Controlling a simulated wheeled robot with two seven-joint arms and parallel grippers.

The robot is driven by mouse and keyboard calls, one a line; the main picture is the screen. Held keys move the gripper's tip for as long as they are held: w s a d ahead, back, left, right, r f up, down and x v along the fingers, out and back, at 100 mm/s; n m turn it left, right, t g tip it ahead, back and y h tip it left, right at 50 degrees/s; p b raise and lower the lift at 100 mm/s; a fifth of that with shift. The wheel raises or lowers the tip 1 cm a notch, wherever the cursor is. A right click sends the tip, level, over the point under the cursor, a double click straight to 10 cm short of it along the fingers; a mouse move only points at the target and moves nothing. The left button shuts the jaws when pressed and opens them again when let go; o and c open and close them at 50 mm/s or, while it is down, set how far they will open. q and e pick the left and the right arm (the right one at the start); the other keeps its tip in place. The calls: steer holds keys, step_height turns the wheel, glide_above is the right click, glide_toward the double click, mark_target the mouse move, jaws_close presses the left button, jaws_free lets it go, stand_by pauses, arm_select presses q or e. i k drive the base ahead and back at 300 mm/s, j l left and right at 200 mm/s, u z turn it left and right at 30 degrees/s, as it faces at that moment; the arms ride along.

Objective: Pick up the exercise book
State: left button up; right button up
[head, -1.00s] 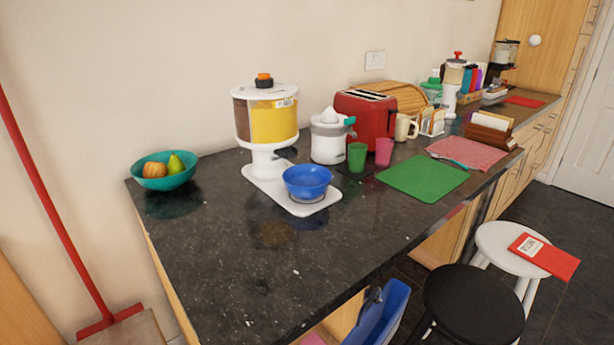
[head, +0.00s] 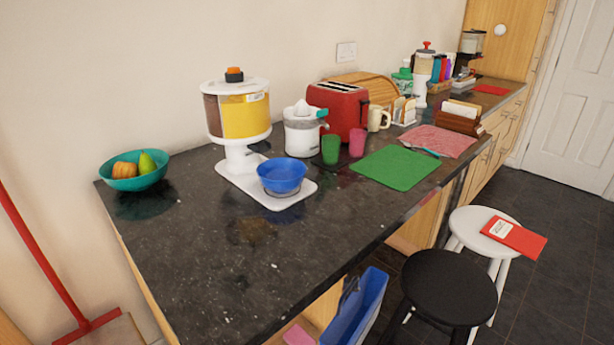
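A red exercise book (head: 514,236) with a white label lies flat on the white stool (head: 472,222) at the right of the head view. Its right end sticks out past the edge of the seat. Neither of my grippers is in view.
A black stool (head: 450,284) stands in front of the white stool, close to the granite counter (head: 225,265). A blue bin (head: 356,308) is beside the counter's near end. Dark tiled floor (head: 565,210) is clear right of the stools. A red-handled broom (head: 45,265) leans at the left.

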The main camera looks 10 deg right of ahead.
mark_target(523, 240)
steer(key=z, duration=1.55)
